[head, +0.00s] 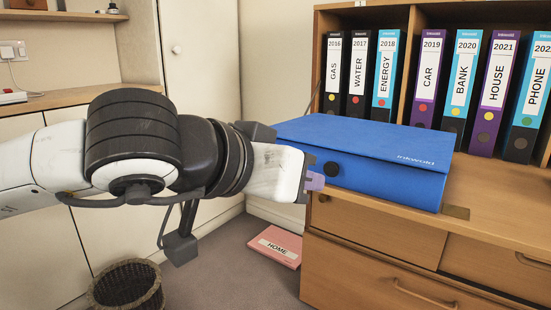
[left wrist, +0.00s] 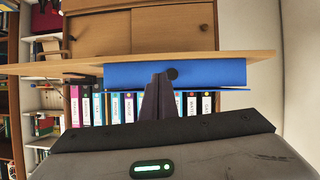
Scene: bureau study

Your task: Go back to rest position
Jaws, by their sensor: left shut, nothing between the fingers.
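My left gripper (head: 314,180) comes in from the left in the head view. It is shut and empty, in front of the left end of a blue binder (head: 380,155). I cannot tell whether the fingertips touch the binder. The binder lies flat on the bureau top, its spine with a dark round hole facing me. In the left wrist view the closed fingers (left wrist: 160,96) point at the blue binder (left wrist: 215,73), just beside the hole. My right gripper is not in view.
The wooden bureau (head: 390,230) has drawers below and a row of upright labelled binders (head: 466,75) at the back. A pink HOME binder (head: 276,246) lies on the floor. A wicker basket (head: 126,287) stands below my left arm. White cupboards stand at left.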

